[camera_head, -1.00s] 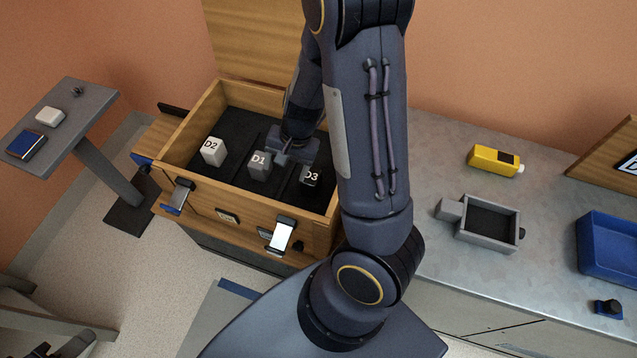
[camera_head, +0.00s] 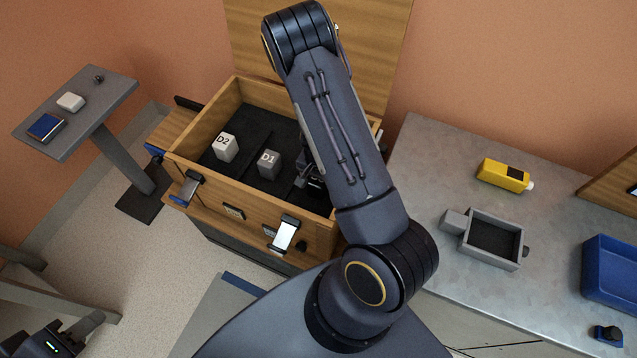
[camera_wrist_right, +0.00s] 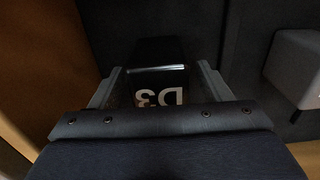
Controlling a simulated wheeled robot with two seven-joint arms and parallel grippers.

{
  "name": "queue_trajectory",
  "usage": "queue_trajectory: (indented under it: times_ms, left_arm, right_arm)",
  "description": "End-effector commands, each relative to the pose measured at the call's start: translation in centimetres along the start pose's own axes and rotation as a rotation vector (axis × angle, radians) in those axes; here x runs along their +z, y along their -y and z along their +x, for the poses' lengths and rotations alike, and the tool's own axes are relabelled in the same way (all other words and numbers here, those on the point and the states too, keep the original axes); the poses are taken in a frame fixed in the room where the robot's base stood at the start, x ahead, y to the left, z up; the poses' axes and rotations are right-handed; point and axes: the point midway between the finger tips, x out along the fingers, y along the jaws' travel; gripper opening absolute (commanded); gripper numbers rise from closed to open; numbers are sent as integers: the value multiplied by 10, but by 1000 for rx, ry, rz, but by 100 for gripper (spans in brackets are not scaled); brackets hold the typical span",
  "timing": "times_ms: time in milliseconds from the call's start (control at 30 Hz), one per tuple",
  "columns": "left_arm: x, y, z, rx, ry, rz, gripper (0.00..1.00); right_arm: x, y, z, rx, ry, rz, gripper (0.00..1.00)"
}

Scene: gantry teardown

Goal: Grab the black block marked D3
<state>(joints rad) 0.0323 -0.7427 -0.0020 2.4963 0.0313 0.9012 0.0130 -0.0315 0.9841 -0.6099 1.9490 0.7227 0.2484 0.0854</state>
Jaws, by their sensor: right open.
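The black block marked D3 (camera_wrist_right: 158,84) stands between the two fingers of my right gripper (camera_wrist_right: 160,68) in the right wrist view, its label upside down there. The fingers are open, one on each side; I cannot tell if they touch it. In the head view my right gripper (camera_head: 311,180) is down in the right part of the wooden box (camera_head: 195,138), and my arm hides most of D3. My left gripper (camera_head: 48,343) shows only partly at the lower left corner, and its jaws cannot be made out.
A white block D2 (camera_head: 226,148) and a grey block D1 (camera_head: 269,164) stand left of D3 in the box. The box walls are close around. On the right bench are a yellow bottle (camera_head: 503,175), a grey tray (camera_head: 482,262) and a blue bin (camera_head: 612,272).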

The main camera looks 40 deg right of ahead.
Motion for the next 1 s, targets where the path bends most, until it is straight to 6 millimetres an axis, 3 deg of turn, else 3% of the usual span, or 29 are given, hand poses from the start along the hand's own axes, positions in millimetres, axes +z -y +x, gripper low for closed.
queue_trajectory:
  times_ms: [267,700,1000]
  left_arm:
    - [0,0,0,0,0,0,36]
    - [0,0,0,0,0,0,36]
    - [0,0,-1,0,0,0,36]
  right_arm:
    - [0,0,4,-1,0,1,71]
    - [0,0,3,-1,0,0,17]
    - [0,1,-4,-3,-2,-1,17]
